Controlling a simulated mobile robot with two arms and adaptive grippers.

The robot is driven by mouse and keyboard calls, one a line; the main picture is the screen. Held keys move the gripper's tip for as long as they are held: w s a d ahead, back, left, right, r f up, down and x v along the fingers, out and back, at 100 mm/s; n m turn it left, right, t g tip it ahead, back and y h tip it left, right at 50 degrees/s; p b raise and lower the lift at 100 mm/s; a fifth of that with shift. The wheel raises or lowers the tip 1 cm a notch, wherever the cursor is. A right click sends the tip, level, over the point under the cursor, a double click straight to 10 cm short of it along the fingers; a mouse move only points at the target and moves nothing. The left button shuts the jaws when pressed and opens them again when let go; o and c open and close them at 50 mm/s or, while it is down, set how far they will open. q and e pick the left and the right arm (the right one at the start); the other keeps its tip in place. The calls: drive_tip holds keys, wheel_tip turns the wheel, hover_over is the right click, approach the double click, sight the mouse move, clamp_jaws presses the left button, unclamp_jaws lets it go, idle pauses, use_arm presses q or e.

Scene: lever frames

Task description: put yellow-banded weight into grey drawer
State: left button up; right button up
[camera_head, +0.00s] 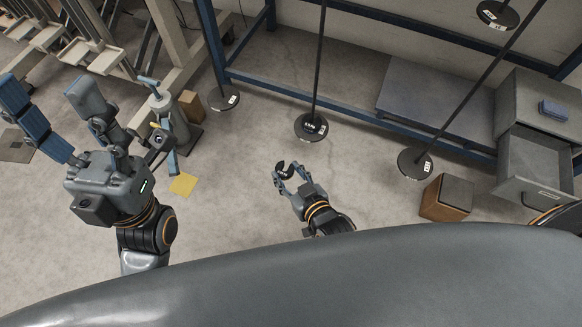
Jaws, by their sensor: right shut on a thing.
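My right gripper (284,168) is in the middle of the view, above the floor. It is shut on a small dark slotted weight (287,174) with a white mark. I cannot make out a yellow band on it. The grey drawer (540,180) is at the right, pulled out of a grey cabinet (543,103), with a pale label on its front. The held weight is well to the left of the drawer. My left gripper (48,95) is large at the left, its fingers spread and empty.
A brown box with a dark top (447,198) stands on the floor beside the drawer. Dark round bases on rods (311,127) stand near a blue frame (270,90). A blue block (553,110) lies on the cabinet. A yellow patch (183,184) marks the floor, which is clear around my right gripper.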

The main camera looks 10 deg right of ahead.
drive_tip(key=shift+s+a+p, duration=0.2)
drive_tip(key=shift+s+a, duration=0.2)
drive_tip(key=shift+s, duration=0.2)
drive_tip(key=shift+s+a+p, duration=0.2)
drive_tip(key=shift+s+a, duration=0.2)
drive_tip(key=shift+s, duration=0.2)
